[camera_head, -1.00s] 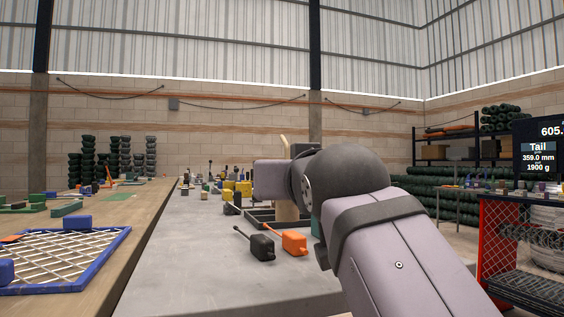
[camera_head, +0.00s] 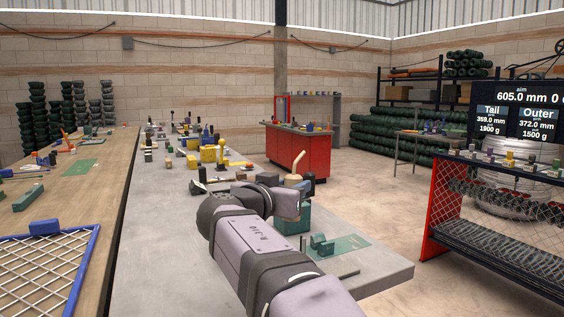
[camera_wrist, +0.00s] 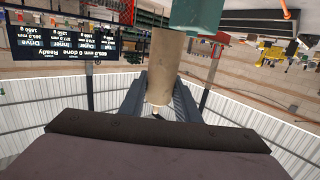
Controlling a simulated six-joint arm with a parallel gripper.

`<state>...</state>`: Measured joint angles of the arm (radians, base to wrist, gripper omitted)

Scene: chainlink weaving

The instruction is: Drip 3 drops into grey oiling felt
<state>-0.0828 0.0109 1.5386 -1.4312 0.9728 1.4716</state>
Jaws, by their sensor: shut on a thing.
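My gripper (camera_head: 290,204) is beyond my wrist in the head view, near the right edge of the grey bench. It is shut on a tan cylindrical handle (camera_wrist: 163,58), which stands between the fingers (camera_wrist: 158,98) in the wrist view. A teal part (camera_wrist: 197,15) adjoins the handle in the wrist view, which is upside down. In the head view a bent tan top (camera_head: 298,181) shows above my gripper and the teal body (camera_head: 293,221) below it. I cannot pick out the grey oiling felt for certain. My arm hides part of the bench.
A green mat (camera_head: 347,246) with a green block (camera_head: 321,243) lies right of my gripper on the grey bench (camera_head: 160,270). Yellow blocks (camera_head: 209,154) and several small items stand farther back. A blue-framed mesh (camera_head: 40,270) lies left. A red cabinet (camera_head: 300,154) stands beyond.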

